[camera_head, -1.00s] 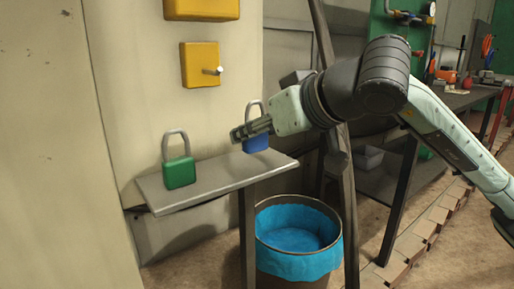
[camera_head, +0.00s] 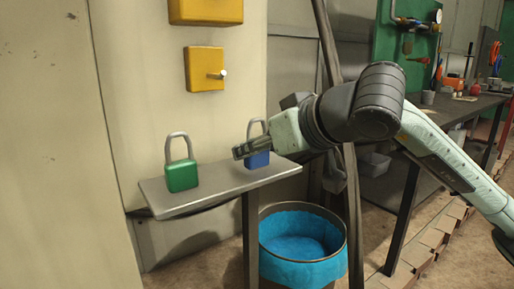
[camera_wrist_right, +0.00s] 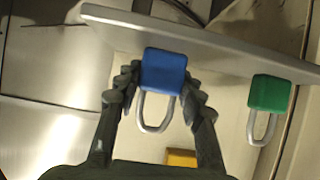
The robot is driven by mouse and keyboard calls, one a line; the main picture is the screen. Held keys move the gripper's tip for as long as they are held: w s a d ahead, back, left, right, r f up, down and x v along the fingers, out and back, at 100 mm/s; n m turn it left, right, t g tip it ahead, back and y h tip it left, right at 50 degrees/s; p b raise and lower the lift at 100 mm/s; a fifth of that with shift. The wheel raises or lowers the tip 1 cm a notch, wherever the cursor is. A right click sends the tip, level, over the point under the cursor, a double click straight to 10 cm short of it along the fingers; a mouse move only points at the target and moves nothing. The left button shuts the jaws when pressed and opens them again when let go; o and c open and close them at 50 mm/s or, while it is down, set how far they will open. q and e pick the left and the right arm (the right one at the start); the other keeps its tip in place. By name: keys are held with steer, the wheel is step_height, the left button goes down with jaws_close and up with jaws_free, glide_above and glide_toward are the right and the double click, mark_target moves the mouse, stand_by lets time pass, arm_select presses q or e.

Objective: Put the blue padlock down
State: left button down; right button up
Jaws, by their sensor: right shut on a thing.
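The blue padlock (camera_head: 257,159) is at the right part of the small grey shelf (camera_head: 215,187), partly hidden behind my right gripper (camera_head: 244,151). In the right wrist view the blue padlock (camera_wrist_right: 164,70) sits between the fingers of my right gripper (camera_wrist_right: 160,85), which is shut on its body. Its shackle points away from the shelf. The padlock is at the shelf's surface or very close to it; I cannot tell whether it touches. My left gripper is not in view.
A green padlock (camera_head: 181,176) stands upright on the left part of the shelf. A yellow box with a peg (camera_head: 204,69) is on the wall above. A bin with a blue liner (camera_head: 302,236) stands below the shelf. A workbench (camera_head: 462,105) is at the right.

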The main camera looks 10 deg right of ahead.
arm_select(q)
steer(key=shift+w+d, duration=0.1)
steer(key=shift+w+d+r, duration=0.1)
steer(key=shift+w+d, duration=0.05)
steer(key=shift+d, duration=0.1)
arm_select(e)
steer(key=o, duration=1.2)
steer(key=shift+o, duration=0.2)
steer(key=shift+r, duration=0.2)
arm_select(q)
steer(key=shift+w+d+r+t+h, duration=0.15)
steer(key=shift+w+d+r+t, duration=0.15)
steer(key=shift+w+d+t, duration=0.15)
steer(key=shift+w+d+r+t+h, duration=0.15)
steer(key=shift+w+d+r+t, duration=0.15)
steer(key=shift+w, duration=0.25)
arm_select(e)
steer(key=v, duration=1.2)
